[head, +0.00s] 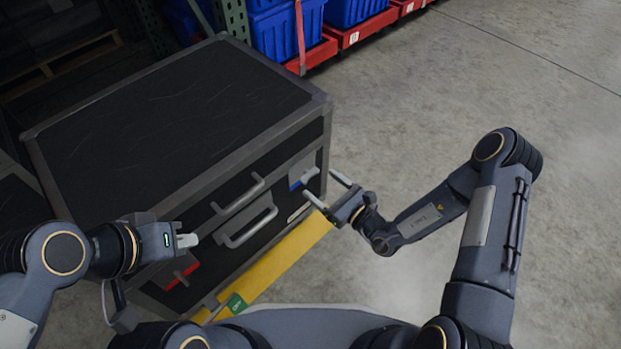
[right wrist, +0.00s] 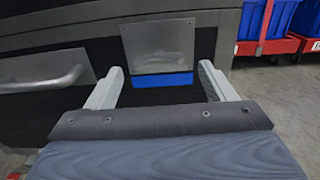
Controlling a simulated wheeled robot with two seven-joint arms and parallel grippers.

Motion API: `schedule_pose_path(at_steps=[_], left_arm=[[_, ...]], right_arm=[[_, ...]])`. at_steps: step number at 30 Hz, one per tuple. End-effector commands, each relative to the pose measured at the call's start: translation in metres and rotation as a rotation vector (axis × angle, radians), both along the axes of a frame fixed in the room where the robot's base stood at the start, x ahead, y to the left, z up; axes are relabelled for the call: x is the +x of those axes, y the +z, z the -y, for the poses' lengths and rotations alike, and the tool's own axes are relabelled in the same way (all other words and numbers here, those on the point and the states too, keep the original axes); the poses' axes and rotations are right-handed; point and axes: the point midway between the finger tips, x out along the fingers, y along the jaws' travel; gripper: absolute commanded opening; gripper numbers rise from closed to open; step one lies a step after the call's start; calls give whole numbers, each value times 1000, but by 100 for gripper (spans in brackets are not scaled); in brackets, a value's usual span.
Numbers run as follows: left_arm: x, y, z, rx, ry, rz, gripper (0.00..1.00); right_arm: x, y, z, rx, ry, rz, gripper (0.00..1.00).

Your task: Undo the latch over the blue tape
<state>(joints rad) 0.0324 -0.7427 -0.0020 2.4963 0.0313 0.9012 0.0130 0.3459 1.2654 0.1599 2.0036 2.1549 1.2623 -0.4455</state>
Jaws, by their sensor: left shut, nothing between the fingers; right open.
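A flat grey latch plate (head: 306,172) sits on the front of the black case (head: 180,105), near its right corner. Blue tape (head: 295,186) shows beside the plate's lower edge. In the right wrist view the latch plate (right wrist: 160,45) is ahead and the blue tape (right wrist: 162,80) is just below it. My right gripper (head: 325,186) is open and empty in front of the latch, its fingers to either side of the tape in the wrist view; contact cannot be told. My left gripper (head: 190,240) is shut and empty by the case's left front.
Two grey handles (head: 247,227) are on the case front. A red-marked latch (head: 178,276) is at lower left. A yellow strip (head: 285,258) with a green label runs along the base. Blue bins (head: 285,30) on red dollies stand behind. Floor at right is clear.

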Motion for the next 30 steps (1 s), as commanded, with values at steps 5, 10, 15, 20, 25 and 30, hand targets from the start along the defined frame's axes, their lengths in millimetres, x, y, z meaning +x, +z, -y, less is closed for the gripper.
schedule_pose_path(at_steps=[5,10,15,20,25,30], left_arm=[[0,-11,0,0,0,0,0],[0,-16,0,0,0,0,0],[0,-17,0,0,0,0,0],[0,-16,0,0,0,0,0],[0,-16,0,0,0,0,0],[0,-16,0,0,0,0,0]], right_arm=[[21,-2,-22,-1,4,2,76],[34,-1,-35,0,3,1,76],[38,0,-39,0,3,0,76],[38,0,-38,0,3,0,76],[37,0,-38,0,3,0,57],[37,0,-38,-1,3,-1,34]])
